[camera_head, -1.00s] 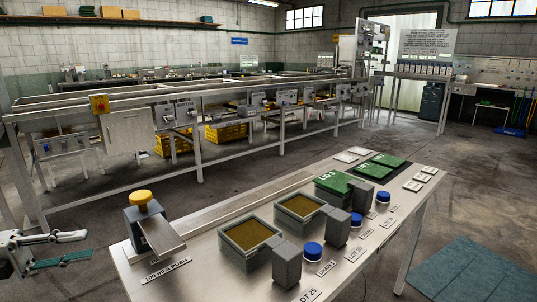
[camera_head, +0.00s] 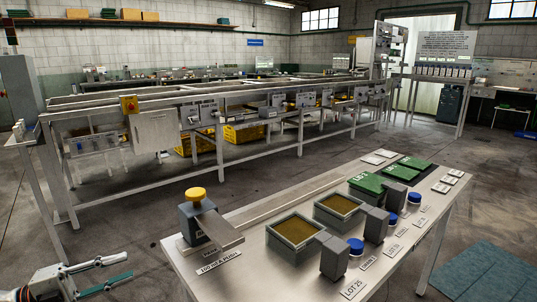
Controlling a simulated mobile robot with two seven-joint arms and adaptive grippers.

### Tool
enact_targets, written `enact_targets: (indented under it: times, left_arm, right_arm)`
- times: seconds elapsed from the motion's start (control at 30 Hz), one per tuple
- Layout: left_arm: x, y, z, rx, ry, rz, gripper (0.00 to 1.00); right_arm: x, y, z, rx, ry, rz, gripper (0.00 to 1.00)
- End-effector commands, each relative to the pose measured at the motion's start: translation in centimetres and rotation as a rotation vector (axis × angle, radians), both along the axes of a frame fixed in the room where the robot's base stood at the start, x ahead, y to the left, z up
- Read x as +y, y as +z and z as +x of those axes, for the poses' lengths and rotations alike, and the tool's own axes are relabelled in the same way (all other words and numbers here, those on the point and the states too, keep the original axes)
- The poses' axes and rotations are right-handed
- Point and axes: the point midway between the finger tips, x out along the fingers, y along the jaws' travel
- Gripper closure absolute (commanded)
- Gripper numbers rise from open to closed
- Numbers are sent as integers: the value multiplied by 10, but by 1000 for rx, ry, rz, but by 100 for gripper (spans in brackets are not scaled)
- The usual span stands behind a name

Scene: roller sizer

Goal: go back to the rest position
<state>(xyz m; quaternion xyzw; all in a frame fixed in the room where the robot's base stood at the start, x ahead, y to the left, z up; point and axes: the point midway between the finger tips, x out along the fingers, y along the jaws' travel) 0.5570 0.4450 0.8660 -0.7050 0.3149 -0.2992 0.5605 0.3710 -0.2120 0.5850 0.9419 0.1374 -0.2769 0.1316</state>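My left gripper (camera_head: 95,279) is at the lower left corner of the head view, left of the steel table (camera_head: 262,222) and apart from it. Its two fingers, with green-tinted inner sides, are spread with nothing between them. My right gripper does not show.
The table bears a grey device with a yellow knob (camera_head: 195,194), two open grey trays (camera_head: 294,246) of brown material, green-lidded trays (camera_head: 365,184), grey blocks (camera_head: 334,257) and blue-capped jars (camera_head: 355,246). A long roller machine (camera_head: 156,130) stands behind. Floor between is clear.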

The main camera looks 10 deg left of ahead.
Motion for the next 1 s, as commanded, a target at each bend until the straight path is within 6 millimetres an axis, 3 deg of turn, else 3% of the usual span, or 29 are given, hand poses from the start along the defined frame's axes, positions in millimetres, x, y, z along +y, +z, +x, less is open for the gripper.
enact_targets:
  times: [0.27, 0.47, 0.6, 0.8, 1.0]
  left_arm:
    - [-61, -91, -25, 275, 294, -268, 72]
    - [-122, -166, -75, 595, 543, -476, 72]
    - [-171, -207, -124, 842, 700, -602, 72]
    - [-226, -236, -183, 1109, 844, -707, 72]
    - [-245, -244, -204, 1202, 889, -733, 72]
  right_arm:
    - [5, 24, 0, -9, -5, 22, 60]
    - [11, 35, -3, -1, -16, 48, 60]
    - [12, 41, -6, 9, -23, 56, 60]
    - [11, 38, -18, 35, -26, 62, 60]
    - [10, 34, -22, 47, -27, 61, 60]
